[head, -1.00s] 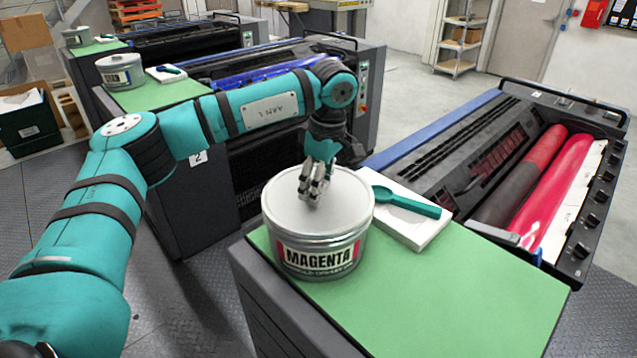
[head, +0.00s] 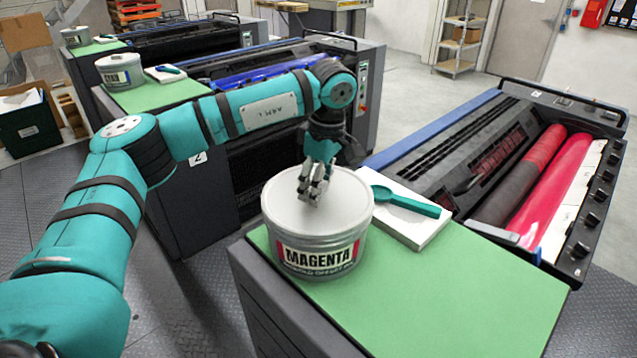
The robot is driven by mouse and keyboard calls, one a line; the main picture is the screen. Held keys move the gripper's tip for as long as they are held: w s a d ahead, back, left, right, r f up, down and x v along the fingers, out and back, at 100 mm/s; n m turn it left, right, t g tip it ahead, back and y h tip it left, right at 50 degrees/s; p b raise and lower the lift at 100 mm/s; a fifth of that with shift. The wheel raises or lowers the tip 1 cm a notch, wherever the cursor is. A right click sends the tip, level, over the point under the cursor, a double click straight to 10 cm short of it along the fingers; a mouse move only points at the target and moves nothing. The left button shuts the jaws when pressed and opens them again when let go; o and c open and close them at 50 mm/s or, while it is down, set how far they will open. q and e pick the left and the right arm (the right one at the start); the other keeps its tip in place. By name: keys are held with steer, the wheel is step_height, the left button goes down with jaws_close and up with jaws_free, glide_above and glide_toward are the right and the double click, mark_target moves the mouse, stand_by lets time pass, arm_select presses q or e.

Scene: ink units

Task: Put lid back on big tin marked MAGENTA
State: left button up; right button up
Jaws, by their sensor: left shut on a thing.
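The big tin marked MAGENTA (head: 318,257) stands upright on the green mat (head: 437,305) in the head view. Its pale grey lid (head: 283,207) covers the top and looks level. I cannot tell whether its rim is pressed fully down. My left gripper (head: 312,201) points down at the middle of the lid and is shut on it; the fingers hide whatever grip point is there. My right gripper is not in view.
A white pad (head: 428,231) with a green spatula (head: 405,202) lies just right of the tin. The press unit with red rollers (head: 560,190) stands behind right. The mat's front right is clear. Another press with a tin (head: 120,72) is at back left.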

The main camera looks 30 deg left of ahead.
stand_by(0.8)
arm_select(q)
steer(key=o, duration=1.6)
steer(key=shift+r+p, duration=2.35)
steer(key=shift+r, duration=1.15)
jaws_close()
